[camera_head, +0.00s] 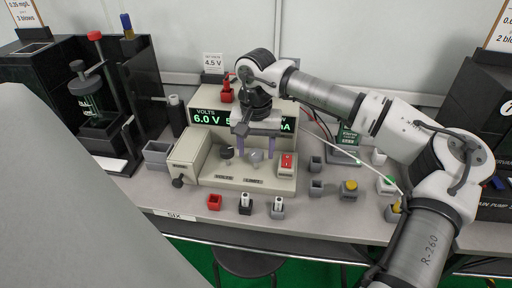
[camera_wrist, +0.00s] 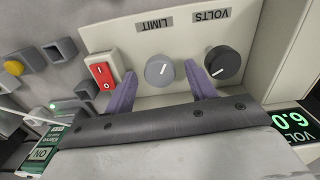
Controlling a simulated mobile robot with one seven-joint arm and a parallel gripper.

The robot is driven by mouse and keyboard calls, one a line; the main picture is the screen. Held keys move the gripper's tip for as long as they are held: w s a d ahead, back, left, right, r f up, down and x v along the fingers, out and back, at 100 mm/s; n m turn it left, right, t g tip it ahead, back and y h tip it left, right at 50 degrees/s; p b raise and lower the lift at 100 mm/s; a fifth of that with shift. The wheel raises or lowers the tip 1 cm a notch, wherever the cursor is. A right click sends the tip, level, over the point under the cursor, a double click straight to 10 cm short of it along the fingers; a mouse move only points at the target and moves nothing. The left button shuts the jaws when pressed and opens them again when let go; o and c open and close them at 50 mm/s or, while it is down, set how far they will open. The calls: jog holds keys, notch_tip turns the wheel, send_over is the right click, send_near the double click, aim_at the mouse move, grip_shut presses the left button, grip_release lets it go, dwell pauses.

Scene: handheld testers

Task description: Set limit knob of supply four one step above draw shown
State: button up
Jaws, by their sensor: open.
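The bench supply (camera_head: 245,178) is a cream box in the middle of the bench. Its green display (camera_head: 207,118) reads 6.0 V; my arm hides most of the current reading, leaving a leading 5 and mA. The grey limit knob (camera_wrist: 159,70) has a white pointer line, and its LIMIT label appears upside down in the wrist view. The dark volts knob (camera_wrist: 222,63) is beside it. My gripper (camera_wrist: 164,76) is open, with a purple finger on each side of the limit knob. I cannot tell whether they touch it. No number four shows on this supply.
A red rocker switch (camera_wrist: 103,74) is close outside one finger, the volts knob outside the other. A bench-edge label (camera_head: 175,216) reads SIX. A 4.5 V card (camera_head: 212,61) stands behind the supply. Small sockets (camera_head: 246,205) line the front. A black stand (camera_head: 92,105) is left.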

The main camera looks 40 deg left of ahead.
aim_at(256, 152)
notch_tip(256, 152, up, 14)
jog(key=shift+f, duration=0.15)
dwell(0.7)
